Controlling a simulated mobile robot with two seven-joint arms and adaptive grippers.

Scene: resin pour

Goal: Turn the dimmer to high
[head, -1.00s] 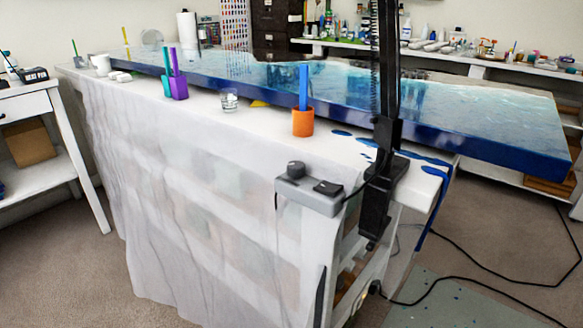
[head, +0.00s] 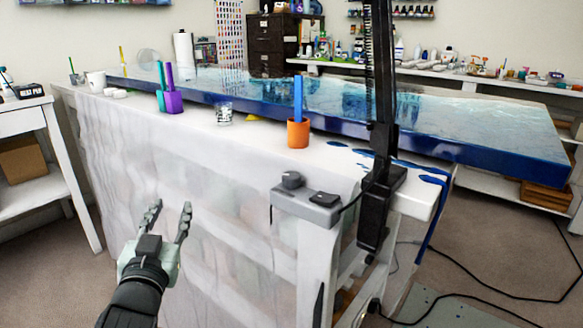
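The dimmer is a grey box (head: 308,206) at the near right corner of the covered table, beside a black clamp post. A round dark knob (head: 292,180) sits on its top left, and a black rocker-like switch (head: 323,199) sits to the right of the knob. My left gripper (head: 171,212) is in the lower left, in front of the white drape, with its two fingers apart and nothing between them. It is well to the left of the dimmer box and not touching it. My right gripper is not in view.
The black post (head: 381,130) and its clamp stand right of the dimmer. An orange cup (head: 298,133) with a blue stick and a purple cup (head: 174,102) stand on the table (head: 240,150). A blue resin slab (head: 440,130) lies behind them. Cables run over the floor at right.

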